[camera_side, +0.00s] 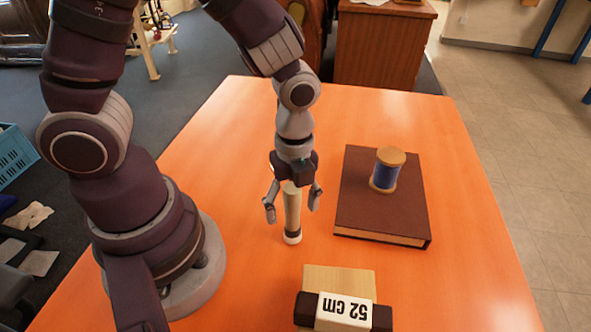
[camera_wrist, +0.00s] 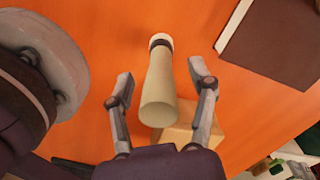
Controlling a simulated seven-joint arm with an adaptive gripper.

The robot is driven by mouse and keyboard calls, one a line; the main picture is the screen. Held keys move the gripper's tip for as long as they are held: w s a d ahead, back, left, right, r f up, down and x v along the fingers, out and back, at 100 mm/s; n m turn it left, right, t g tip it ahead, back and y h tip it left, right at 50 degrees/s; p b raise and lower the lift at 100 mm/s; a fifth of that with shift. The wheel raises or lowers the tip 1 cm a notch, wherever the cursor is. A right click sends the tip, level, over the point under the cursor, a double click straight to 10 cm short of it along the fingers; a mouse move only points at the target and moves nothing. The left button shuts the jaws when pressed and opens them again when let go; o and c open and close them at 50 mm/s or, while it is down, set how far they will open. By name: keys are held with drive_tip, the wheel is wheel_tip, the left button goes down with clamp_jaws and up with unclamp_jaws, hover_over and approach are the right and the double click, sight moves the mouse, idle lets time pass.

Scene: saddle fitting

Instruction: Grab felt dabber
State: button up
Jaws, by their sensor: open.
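The felt dabber (camera_side: 292,212) is a pale cream cylinder with a dark band and a white end at its foot. It stands upright on the orange table. My gripper (camera_side: 292,203) is above it, pointing down, with its fingers spread on either side of the dabber and apart from it. In the wrist view the dabber (camera_wrist: 159,85) lies between the two open fingers (camera_wrist: 161,82), its cream top end nearest the camera.
A brown book (camera_side: 381,205) lies right of the dabber, with a blue thread spool (camera_side: 385,172) on it. A wooden block with dark sides and a "52 cm" label (camera_side: 344,309) stands at the front. The orange table (camera_side: 400,115) is clear at the back.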

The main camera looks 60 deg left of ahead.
wheel_tip(320, 180, down, 2)
clamp_jaws()
idle(0.5)
drive_tip(key=shift+r, duration=0.15)
